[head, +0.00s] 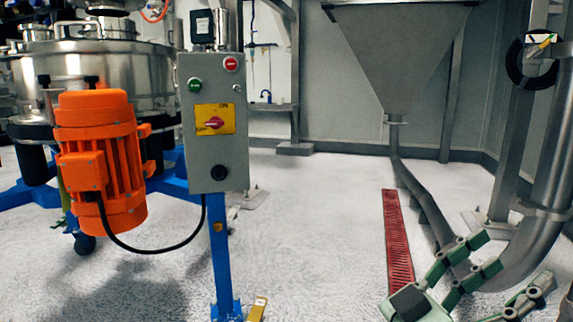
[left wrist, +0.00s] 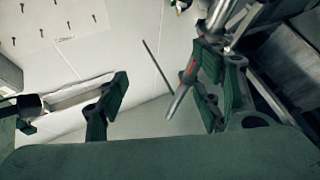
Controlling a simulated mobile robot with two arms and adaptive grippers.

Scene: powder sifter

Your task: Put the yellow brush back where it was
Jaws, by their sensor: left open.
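I cannot make out a yellow brush for certain in either view. A small yellow piece (head: 257,309) shows at the bottom edge of the head view, by the foot of the blue post; it is cut off, and I cannot tell what it is. My left gripper (head: 512,277) is at the lower right of the head view, its green jointed fingers spread apart. In the left wrist view, the fingers of my left gripper (left wrist: 160,92) stand wide apart with nothing seen clamped between them. My right gripper is not in view.
An orange motor (head: 100,165) and a grey control box (head: 213,125) on a blue post stand at left. A steel hopper (head: 395,50) stands behind, with a grey pipe at right. A red floor grate (head: 397,240) lies in open pale floor. The wrist view shows a white panel with pegs (left wrist: 55,25).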

